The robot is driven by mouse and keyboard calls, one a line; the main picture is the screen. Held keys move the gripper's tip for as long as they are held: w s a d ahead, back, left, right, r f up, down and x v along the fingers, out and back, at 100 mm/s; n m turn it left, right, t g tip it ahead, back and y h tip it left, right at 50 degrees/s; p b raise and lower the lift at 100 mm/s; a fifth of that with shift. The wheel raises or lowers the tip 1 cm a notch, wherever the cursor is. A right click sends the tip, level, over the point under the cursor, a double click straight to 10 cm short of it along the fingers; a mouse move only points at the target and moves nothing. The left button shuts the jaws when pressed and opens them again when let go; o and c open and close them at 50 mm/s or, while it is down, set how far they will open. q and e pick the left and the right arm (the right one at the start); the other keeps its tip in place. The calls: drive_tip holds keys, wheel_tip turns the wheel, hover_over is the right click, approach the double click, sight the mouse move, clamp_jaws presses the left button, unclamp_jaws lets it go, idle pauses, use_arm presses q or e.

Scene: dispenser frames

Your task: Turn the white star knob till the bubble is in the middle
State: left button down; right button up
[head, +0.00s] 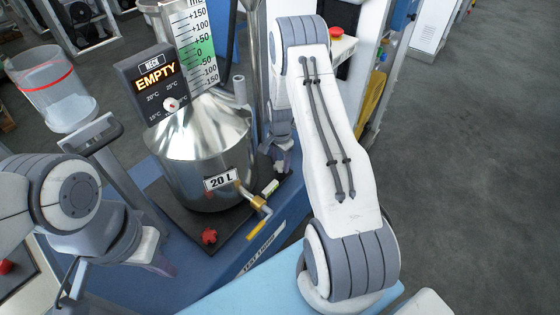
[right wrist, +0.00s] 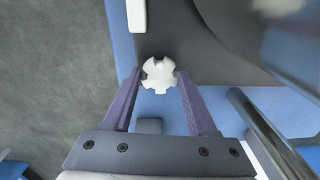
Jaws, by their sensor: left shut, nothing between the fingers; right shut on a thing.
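The white star knob (right wrist: 159,75) shows in the right wrist view, between the tips of my right gripper (right wrist: 160,73). My right gripper is shut on it. In the head view the right gripper (head: 283,158) is small, behind the steel vessel's right side, and the knob cannot be made out there. A small pale level vial (head: 270,187) lies on the dark base plate (head: 190,222) near the vessel; its bubble is too small to place. My left gripper (head: 163,267) is shut and empty at the lower left, in front of the plate's left side.
The steel 20 L vessel (head: 205,150) stands on the plate, with a brass tap (head: 255,200) at its front. A red star knob (head: 209,236) sits at the plate's front corner. A display reads EMPTY (head: 155,75). A clear cylinder (head: 55,90) stands at the left.

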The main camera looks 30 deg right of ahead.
sight(280, 165)
idle(0.4)
drive_tip(key=o, duration=1.4)
drive_tip(key=shift+c, duration=0.2)
drive_tip(key=shift+r, duration=0.1)
wheel_tip(280, 165, up, 10)
drive_tip(key=p, duration=0.2)
drive_tip(key=shift+r, duration=0.15)
drive_tip(key=shift+a, duration=0.1)
